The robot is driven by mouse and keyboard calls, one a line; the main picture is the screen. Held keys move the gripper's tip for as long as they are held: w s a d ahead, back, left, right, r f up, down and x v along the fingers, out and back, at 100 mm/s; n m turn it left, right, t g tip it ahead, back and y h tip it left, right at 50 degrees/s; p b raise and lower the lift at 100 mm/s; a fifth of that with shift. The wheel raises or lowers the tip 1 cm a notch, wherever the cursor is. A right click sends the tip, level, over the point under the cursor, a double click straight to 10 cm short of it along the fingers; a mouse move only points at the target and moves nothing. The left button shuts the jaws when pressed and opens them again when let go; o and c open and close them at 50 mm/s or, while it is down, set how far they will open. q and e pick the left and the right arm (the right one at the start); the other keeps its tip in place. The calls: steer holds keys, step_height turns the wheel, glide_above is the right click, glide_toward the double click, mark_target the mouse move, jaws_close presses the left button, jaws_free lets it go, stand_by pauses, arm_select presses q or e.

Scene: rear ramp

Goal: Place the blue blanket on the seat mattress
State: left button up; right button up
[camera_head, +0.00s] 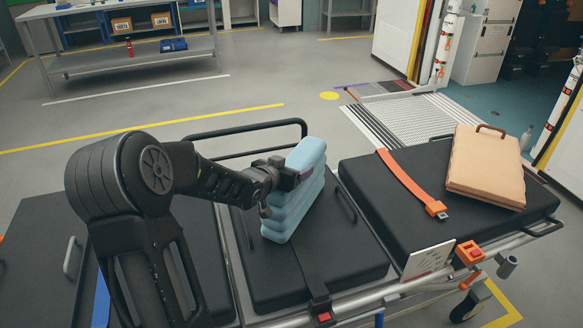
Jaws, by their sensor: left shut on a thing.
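The blue blanket (294,205) is a folded light-blue stack, standing upright and slightly tilted at the middle of the view. My left gripper (290,177) is shut on its upper left side; the fingertips are partly hidden against the blanket. The blanket is over a black mattress section (330,262) with a black strap and red buckle. I cannot tell whether its lower end touches that section. Another black mattress section (375,188) lies to the right. No label shows which one is the seat mattress. My right gripper is out of view.
An orange strap (405,180) and a tan case (486,168) lie on the right section. Black side rails (243,137) and metal frame bars edge the stretcher. A ribbed ramp (420,118) lies behind it. A workbench (130,60) stands at the back left.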

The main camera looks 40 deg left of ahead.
arm_select(q)
steer(key=shift+r, duration=0.15)
steer(key=o, duration=2.1)
steer(key=shift+f, duration=0.2)
steer(key=shift+r, duration=0.1)
steer(key=shift+s+r, duration=0.1)
steer(key=p+v, duration=0.1)
steer(key=v, duration=1)
steer(key=shift+s+d+p, duration=0.1)
steer(key=shift+s+p, duration=0.25)
steer(key=shift+s, duration=0.05)
